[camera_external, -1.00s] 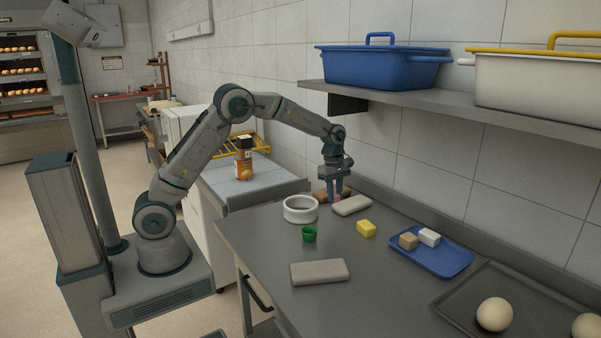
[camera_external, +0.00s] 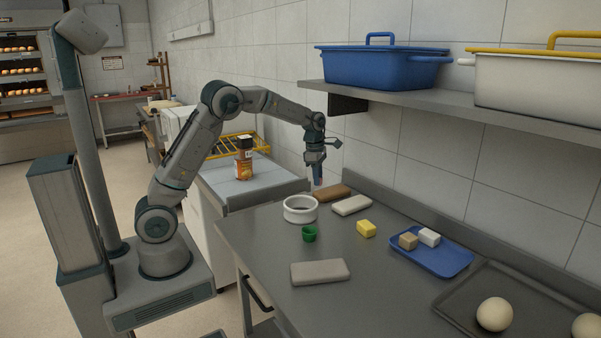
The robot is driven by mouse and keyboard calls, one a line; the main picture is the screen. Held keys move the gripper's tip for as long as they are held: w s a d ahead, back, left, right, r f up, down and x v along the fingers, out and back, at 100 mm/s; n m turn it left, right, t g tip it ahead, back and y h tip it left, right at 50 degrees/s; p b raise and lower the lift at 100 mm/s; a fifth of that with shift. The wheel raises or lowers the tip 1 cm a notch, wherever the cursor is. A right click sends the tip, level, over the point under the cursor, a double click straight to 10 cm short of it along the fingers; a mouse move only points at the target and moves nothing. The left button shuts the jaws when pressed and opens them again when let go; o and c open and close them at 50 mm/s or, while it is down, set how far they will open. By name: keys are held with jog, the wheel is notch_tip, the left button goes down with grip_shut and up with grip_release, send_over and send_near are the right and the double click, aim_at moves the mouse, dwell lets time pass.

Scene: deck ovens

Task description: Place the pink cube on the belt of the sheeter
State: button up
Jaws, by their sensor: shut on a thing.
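My gripper (camera_external: 318,181) points down above the far left end of the steel table, by the wall. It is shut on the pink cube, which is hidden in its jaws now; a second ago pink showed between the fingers. The sheeter (camera_external: 190,124) is the white machine left of the gripper, with a yellow guard frame. Its grey belt (camera_external: 272,182) stretches toward the table. An orange jar with a dark top (camera_external: 243,163) stands on the belt.
The steel table (camera_external: 385,300) holds a white ring (camera_external: 300,208), a green cup (camera_external: 309,234), a yellow block (camera_external: 366,229), a brown block (camera_external: 331,192), pale slabs (camera_external: 320,271) and a blue tray (camera_external: 440,266). A shelf (camera_external: 440,105) with tubs overhangs on the right. The belt's near end is clear.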

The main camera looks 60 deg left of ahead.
jog(key=s+a+n+y, duration=0.1)
jog(key=s+a+n, duration=0.2)
jog(key=a+n, duration=1.3)
jog(key=m+p, duration=0.2)
jog(key=m, duration=0.3)
send_over(273, 182)
jog(key=d, duration=0.1)
jog(key=shift+t, duration=0.4)
jog(key=f, duration=0.6)
jog(key=shift+s+f, duration=0.1)
jog(key=shift+s, duration=0.3)
jog(key=shift+a+f, duration=0.2)
jog(key=shift+a, duration=0.05)
jog(key=shift+f+p, duration=0.3)
jog(key=shift+f, duration=1.75)
jog(key=o, duration=1)
jog(key=shift+f, duration=0.1)
jog(key=shift+c, duration=0.2)
